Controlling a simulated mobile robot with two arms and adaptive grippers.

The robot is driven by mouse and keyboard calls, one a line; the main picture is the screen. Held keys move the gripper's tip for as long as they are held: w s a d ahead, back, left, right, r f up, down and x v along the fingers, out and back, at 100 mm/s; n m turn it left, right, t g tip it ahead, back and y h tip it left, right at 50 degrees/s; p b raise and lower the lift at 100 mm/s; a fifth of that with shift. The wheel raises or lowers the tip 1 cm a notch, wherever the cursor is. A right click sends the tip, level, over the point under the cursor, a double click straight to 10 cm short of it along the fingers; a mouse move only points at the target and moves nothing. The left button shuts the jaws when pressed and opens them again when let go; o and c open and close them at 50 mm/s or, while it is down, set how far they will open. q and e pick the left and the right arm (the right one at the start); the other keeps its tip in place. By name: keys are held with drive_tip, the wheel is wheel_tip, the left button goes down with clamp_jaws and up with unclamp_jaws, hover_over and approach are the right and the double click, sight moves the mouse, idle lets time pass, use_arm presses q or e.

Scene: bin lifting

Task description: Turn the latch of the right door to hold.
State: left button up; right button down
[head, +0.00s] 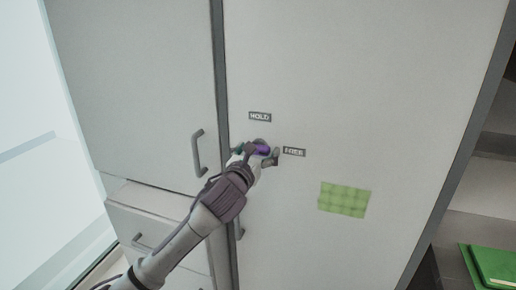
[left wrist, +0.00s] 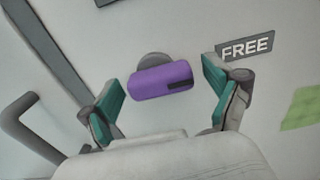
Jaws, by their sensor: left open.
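The right door (head: 350,80) is a large grey panel with a HOLD label (head: 260,117) above a FREE label (head: 293,152). The latch is a purple bar on a round grey mount; it shows in the head view (head: 262,150) and in the left wrist view (left wrist: 160,81). The bar lies roughly level in the wrist view, with a dark mark at its right end, which is toward the FREE label. My left gripper (left wrist: 160,93) is open, with one teal-padded finger on each side of the latch, apart from it. My right gripper is not in view.
A left door with a vertical handle (head: 199,153) and a drawer (head: 150,215) are beside the right door. A second handle (head: 239,228) is below the latch. A green patch (head: 344,199) is on the right door. A green bin (head: 493,266) is at lower right.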

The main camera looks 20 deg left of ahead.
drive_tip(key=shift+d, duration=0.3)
use_arm(q)
drive_tip(key=c, duration=1.2)
drive_tip(key=shift+o, duration=0.2)
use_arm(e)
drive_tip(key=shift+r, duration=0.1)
use_arm(q)
drive_tip(key=n+p, duration=0.2)
drive_tip(key=n, duration=0.1)
drive_tip(key=shift+r+n, duration=0.15)
drive_tip(key=shift+n, duration=0.15)
drive_tip(key=n+p, duration=0.1)
drive_tip(key=n, duration=0.3)
drive_tip(key=shift+n, duration=0.3)
drive_tip(key=n+p, duration=0.1)
drive_tip(key=n, duration=0.4)
drive_tip(key=shift+a, duration=0.1)
drive_tip(key=shift+n+p, duration=0.4)
drive_tip(key=shift+n, duration=2)
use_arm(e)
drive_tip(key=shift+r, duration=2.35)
